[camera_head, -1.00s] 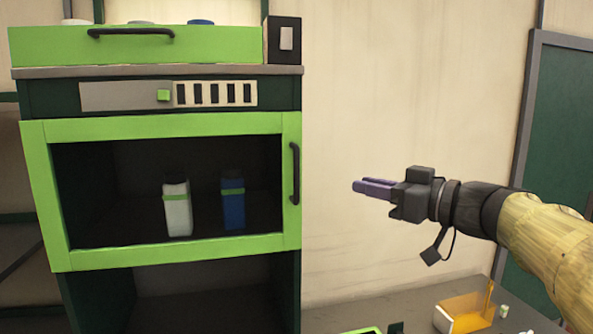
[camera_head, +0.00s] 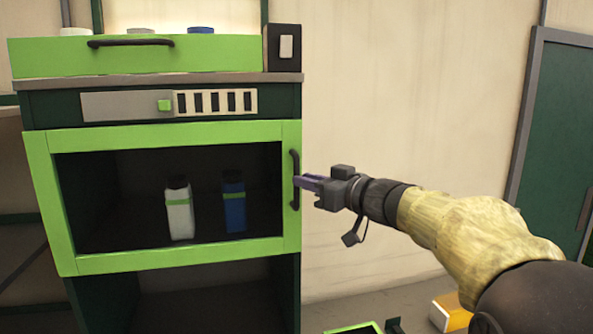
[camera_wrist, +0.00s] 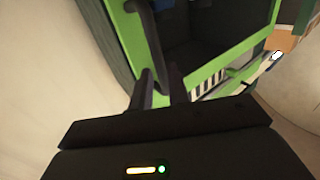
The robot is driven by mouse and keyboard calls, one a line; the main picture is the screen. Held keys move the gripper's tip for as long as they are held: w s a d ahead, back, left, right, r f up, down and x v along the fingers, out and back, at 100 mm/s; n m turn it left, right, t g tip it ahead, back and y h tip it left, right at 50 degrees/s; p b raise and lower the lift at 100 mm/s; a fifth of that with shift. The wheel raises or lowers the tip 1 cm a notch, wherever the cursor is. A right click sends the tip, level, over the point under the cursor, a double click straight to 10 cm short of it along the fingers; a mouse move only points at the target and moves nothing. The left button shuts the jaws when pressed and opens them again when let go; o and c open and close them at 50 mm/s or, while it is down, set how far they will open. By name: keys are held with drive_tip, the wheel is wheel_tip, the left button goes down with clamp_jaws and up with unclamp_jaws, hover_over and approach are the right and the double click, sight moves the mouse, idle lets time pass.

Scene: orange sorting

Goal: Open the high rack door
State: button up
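The rack door (camera_head: 160,261) is a bright green frame around a dark window, and it is shut. Its black vertical handle (camera_head: 294,180) is on the right side of the frame. My gripper (camera_head: 299,182) is at the handle from the right, with its purple fingers level with the handle's middle. In the wrist view the two fingers (camera_wrist: 161,84) stand apart, with the lower part of the handle (camera_wrist: 150,40) running down between them. I cannot tell whether they touch it. A white bottle (camera_head: 179,210) and a blue bottle (camera_head: 233,203) stand behind the window.
Above the door are a switch panel (camera_head: 122,105) and a green drawer (camera_head: 210,55) with a black handle (camera_head: 130,42). A black box (camera_head: 283,47) sits at the upper right. An orange box (camera_head: 452,312) is low on the right. The wall right of the rack is clear.

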sight(296, 204)
drive_tip(key=p+x, duration=0.1)
drive_tip(key=x, duration=0.2)
drive_tip(key=shift+w+a, duration=0.3)
drive_tip(key=shift+c, duration=0.3)
clamp_jaws()
drive_tip(key=shift+s, duration=0.2)
